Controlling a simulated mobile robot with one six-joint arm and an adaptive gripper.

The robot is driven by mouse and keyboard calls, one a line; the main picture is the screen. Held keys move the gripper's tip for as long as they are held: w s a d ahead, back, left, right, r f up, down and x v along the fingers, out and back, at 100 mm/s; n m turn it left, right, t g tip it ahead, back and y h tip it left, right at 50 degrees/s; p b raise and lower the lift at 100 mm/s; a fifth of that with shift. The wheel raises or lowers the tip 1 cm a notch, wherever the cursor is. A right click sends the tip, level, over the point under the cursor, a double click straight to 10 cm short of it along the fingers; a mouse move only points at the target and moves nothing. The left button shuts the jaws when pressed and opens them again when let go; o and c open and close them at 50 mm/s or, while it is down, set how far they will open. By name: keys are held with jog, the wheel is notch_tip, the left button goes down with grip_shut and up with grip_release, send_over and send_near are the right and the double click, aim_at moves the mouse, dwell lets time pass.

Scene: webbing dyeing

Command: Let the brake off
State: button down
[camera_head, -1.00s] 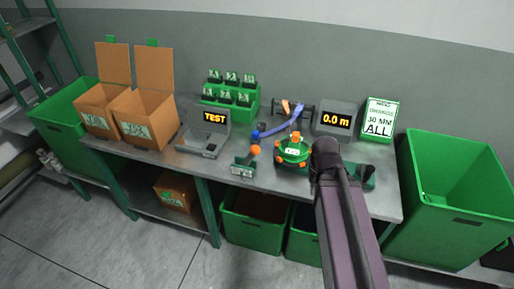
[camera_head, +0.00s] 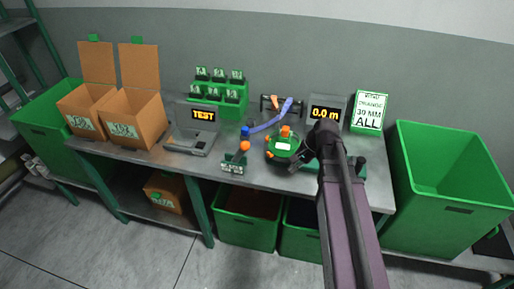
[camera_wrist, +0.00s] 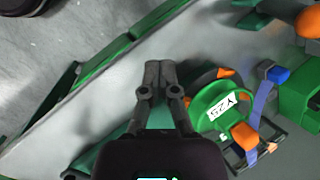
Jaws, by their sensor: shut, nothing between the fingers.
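A lever with an orange ball knob (camera_head: 245,146) stands at the bench's front edge by a small labelled green block (camera_head: 233,163); its label is too small to read. The orange knob also shows at the upper right of the wrist view (camera_wrist: 309,22). A green reel (camera_head: 284,146) with orange knobs sits right of the lever; in the wrist view the reel (camera_wrist: 210,104) carries a tag. My gripper (camera_head: 297,162) is beside the reel, right of the lever and apart from its knob. Its fingers (camera_wrist: 160,66) are together and empty. I cannot tell for certain which part is the brake.
A "TEST" device (camera_head: 190,140) stands left and a "0.0 m" display (camera_head: 326,112) behind. Green bins (camera_head: 450,195) stand right and below the bench. Open bench lies between tester and lever.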

jog(key=w+r+m+y+b, duration=0.1)
jog(key=w+r+m+y, duration=0.1)
jog(key=w+m+y, duration=0.1)
jog(key=w+r+m+t+y+b, duration=0.1)
jog(key=w+r+m+y, duration=0.1)
jog(key=w+m, duration=0.4)
jog(key=shift+w+r+m+y, duration=0.25)
jog(key=shift+r+m+y, duration=0.1)
jog(key=shift+m+y, duration=0.35)
jog(key=shift+f, duration=0.1)
jog(key=b, duration=0.4)
send_near(241, 152)
jog(key=shift+w+a+f, duration=0.4)
jog(key=shift+a+f, duration=0.2)
jog(key=shift+f, duration=0.1)
jog(key=shift+w+a+f, duration=0.35)
jog(key=shift+a+f, duration=0.3)
jog(key=shift+f, duration=0.05)
